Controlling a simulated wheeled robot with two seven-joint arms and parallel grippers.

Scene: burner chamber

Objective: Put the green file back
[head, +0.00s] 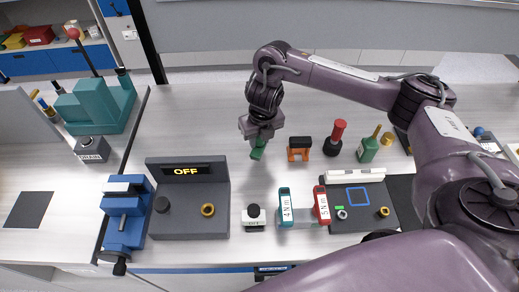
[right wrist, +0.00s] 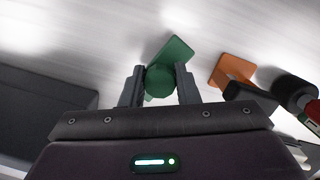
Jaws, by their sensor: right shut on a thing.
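The green file (right wrist: 160,80) is between the fingers of my right gripper (head: 260,135), which is shut on its round green end. In the head view, green (head: 258,151) shows just under the fingertips, over the grey-white bench left of the orange stand. A flat green plate (right wrist: 178,52) shows behind the round end in the right wrist view. I cannot tell whether it is part of the file or a separate base, or whether it touches the bench. My left gripper is not in view.
An orange stand with a black top (head: 299,148) is close on the right. A dark OFF-display unit (head: 188,215) is front left. Bench left of the gripper is clear.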

